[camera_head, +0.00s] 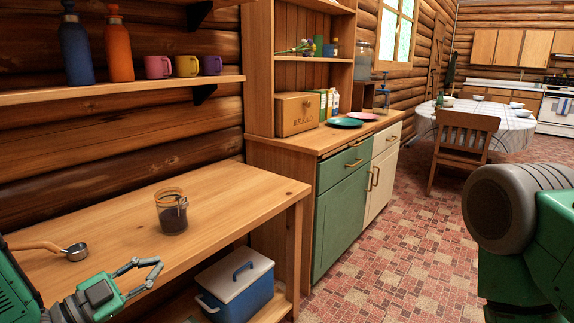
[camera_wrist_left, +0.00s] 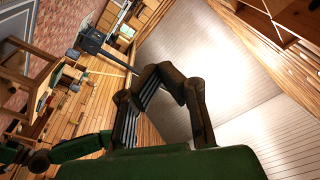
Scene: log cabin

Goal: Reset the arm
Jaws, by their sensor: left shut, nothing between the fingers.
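My left gripper (camera_head: 156,268) is at the lower left of the head view, in front of the wooden table (camera_head: 245,188). Its thin grey fingers come together at the tips with nothing between them. In the left wrist view the dark fingers (camera_wrist_left: 167,75) also meet, with no object held. A glass jar (camera_head: 172,216) with dark contents stands upright on the table, beyond the fingers and apart from them. A metal scoop with a wooden handle (camera_head: 76,252) lies on the table left of the jar. Part of my right arm shows at the right edge; its gripper is out of view.
A blue and white cooler (camera_head: 237,284) sits on the lower shelf below the table. A wall shelf (camera_head: 120,92) holds bottles and mugs. A green and cream cabinet (camera_head: 342,210) carries a bread box (camera_head: 298,114) and plates. The tiled floor (camera_head: 402,262) ahead is clear.

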